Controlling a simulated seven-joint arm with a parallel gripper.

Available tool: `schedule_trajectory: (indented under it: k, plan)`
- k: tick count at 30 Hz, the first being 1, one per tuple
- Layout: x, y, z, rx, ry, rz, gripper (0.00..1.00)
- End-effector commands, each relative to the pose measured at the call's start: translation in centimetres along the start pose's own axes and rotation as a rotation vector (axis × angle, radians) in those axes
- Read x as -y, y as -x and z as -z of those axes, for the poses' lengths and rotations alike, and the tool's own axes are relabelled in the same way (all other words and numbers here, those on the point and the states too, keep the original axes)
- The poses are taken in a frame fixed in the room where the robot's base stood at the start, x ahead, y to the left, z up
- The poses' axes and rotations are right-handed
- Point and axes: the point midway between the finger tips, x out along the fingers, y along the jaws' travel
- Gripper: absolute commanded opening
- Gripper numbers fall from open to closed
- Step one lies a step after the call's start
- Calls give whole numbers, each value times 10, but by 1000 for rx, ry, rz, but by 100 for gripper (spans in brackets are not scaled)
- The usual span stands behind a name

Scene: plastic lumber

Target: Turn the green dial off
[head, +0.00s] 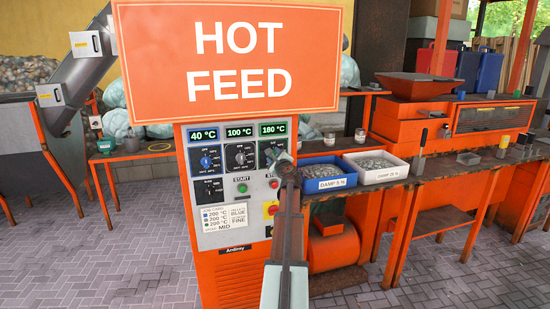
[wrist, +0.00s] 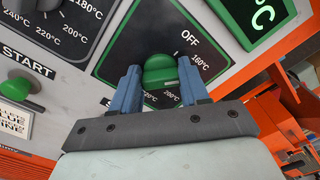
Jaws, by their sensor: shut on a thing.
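The green dial (wrist: 160,72) sits on a dark, green-edged square of the control panel in the wrist view. Its scale shows OFF at the upper right, with 160 °C and 200 °C further round. Which mark the dial points to I cannot tell. My gripper (wrist: 161,84) has one blue finger on each side of the dial and is shut on it. In the head view my gripper (head: 284,165) reaches the panel under the 180 °C display (head: 273,129) and hides most of the dial.
A blue dial (head: 206,162) and a black dial (head: 240,156) are left of my gripper. A green button (head: 242,187) and red button (head: 271,209) lie below. A HOT FEED sign (head: 240,55) overhangs the panel. Trays of flakes (head: 325,186) stand at the right.

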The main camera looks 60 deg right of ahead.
Motion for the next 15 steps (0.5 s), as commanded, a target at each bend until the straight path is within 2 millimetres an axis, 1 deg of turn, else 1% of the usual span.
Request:
schedule_trajectory:
  k: [6, 15]
  plan:
    - [-1, 0, 0, 0, 204, 0, 14]
    - [-2, 0, 1, -1, 461, 0, 14]
